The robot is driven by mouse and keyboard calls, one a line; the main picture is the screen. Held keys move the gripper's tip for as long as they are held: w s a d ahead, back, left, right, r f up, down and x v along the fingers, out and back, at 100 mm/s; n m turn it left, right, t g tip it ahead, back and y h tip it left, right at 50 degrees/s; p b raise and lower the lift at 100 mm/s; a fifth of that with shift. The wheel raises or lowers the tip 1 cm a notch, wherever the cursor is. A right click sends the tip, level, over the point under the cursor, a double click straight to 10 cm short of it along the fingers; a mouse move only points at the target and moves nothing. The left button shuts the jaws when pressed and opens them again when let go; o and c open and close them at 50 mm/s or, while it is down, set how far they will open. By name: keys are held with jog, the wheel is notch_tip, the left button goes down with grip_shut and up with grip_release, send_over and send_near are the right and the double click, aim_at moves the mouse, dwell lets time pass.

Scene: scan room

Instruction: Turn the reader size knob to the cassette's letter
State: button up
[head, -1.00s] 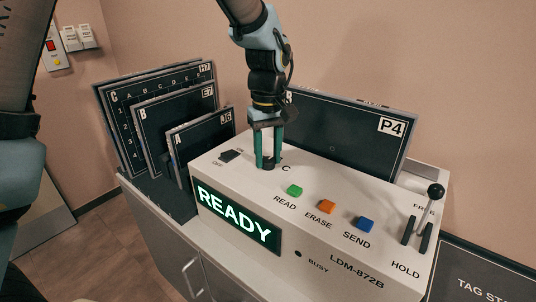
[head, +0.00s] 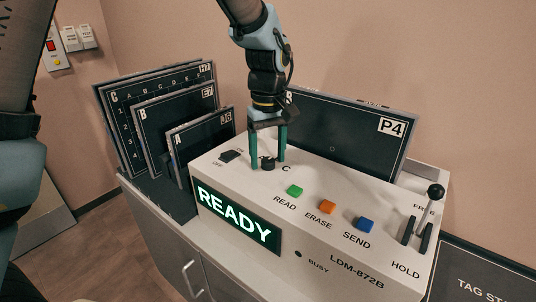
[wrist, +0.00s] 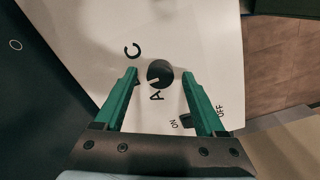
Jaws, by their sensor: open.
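The black size knob (wrist: 160,74) sits on the reader's (head: 312,250) white top. In the wrist view its white mark points left, toward one finger. A lies below the knob and C at upper left; any letter between them is hidden by that finger. My gripper (head: 268,164) is open, its green fingers on either side of the knob, apart from it. In the wrist view the gripper (wrist: 162,76) also straddles the knob. The dark cassette (head: 340,135) marked P4 stands at the reader's back; its size letter, at its upper left corner, is mostly hidden by my arm.
The lit display (head: 236,216) says READY. Green READ (head: 295,191), orange ERASE (head: 328,206) and blue SEND (head: 365,225) buttons lie right of the knob, an ON/OFF switch (head: 231,155) left. A lever (head: 430,210) stands far right. Cassettes A, B and C (head: 160,125) stand at left.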

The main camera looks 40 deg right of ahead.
aim_at(268, 159)
notch_tip(268, 159, up, 11)
jog(key=b, duration=0.2)
dwell(0.4)
jog(key=shift+f, duration=0.1)
jog(key=w+a+f, duration=0.3)
jog(key=w+a, duration=0.3)
jog(key=a, duration=0.4)
jog(key=w+a+f, duration=0.3)
jog(key=w+a, duration=0.3)
jog(key=a, duration=0.3)
jog(key=s+a+f, duration=0.1)
jog(key=a+f, duration=0.2)
jog(key=a, duration=0.8)
jog(key=s+a+f+n+t, duration=0.1)
jog(key=s+a+f, duration=0.1)
jog(key=a, duration=0.9)
jog(key=shift+a+f+t, duration=0.15)
jog(key=shift+f+t, duration=0.15)
jog(key=shift+f, duration=0.2)
